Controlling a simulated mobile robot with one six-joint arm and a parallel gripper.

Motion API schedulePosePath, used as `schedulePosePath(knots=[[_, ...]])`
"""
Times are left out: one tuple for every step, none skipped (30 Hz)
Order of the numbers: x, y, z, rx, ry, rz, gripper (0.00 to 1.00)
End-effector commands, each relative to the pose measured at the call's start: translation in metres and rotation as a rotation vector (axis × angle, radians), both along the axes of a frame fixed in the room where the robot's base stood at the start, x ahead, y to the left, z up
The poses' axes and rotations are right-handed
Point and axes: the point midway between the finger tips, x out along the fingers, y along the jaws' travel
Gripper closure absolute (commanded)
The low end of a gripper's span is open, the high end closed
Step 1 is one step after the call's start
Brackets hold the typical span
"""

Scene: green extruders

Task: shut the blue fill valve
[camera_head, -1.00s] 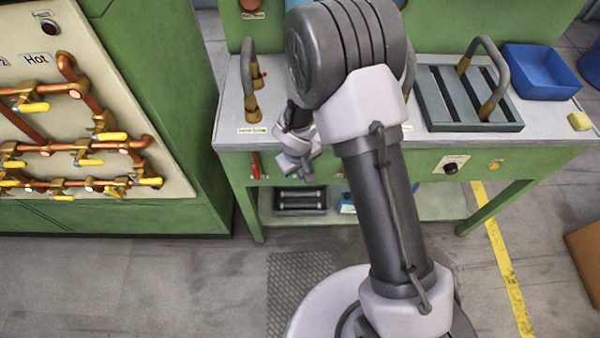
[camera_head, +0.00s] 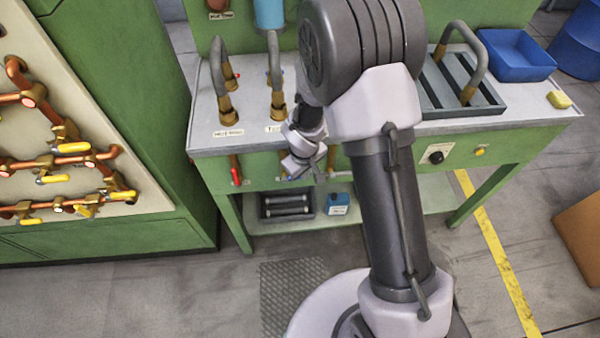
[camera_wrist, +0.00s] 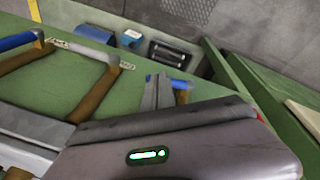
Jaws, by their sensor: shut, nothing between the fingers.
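A blue valve lever (camera_wrist: 179,83) on a brass stem lies beside the tips of my gripper (camera_wrist: 155,80) in the wrist view. Its blue also shows faintly below my gripper (camera_head: 300,170) in the head view, at the bench front. The gripper is shut with nothing between its fingers. The fingertips are close to the lever; I cannot tell whether they touch it. A second blue lever (camera_wrist: 18,40) on a brass stem is at the far left of the wrist view. I cannot read which one is labelled fill.
A red lever (camera_head: 235,170) hangs on the bench front left of my gripper. Brass pipe stems (camera_wrist: 95,95) stick out nearby. A yellow-handled pipe panel (camera_head: 75,150) stands at the left.

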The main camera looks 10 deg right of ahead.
Motion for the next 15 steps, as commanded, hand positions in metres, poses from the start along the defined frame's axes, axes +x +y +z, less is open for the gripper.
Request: schedulePosePath(knots=[[0.000,0.000,0.001,0.000,-0.001,0.001,1.00],[0.000,0.000,0.002,0.000,-0.001,0.001,1.00],[0.000,0.000,0.002,0.000,-0.001,0.001,1.00],[0.000,0.001,0.002,0.000,-0.001,0.001,1.00],[0.000,0.001,0.002,0.000,-0.001,0.001,1.00],[0.000,0.001,0.001,0.000,-0.001,0.001,1.00],[0.000,0.002,0.001,0.000,-0.001,0.001,1.00],[0.000,0.003,0.000,0.000,-0.001,0.001,1.00],[0.001,0.005,-0.001,0.001,-0.002,0.002,1.00],[0.001,0.006,-0.002,0.001,-0.002,0.002,1.00],[0.001,0.007,-0.002,0.001,-0.002,0.002,1.00],[0.001,0.009,-0.003,0.001,-0.002,0.002,1.00],[0.001,0.010,-0.004,0.001,-0.002,0.002,1.00],[0.001,0.012,-0.004,0.001,-0.002,0.002,1.00],[0.001,0.014,-0.005,0.001,-0.002,0.001,1.00]])
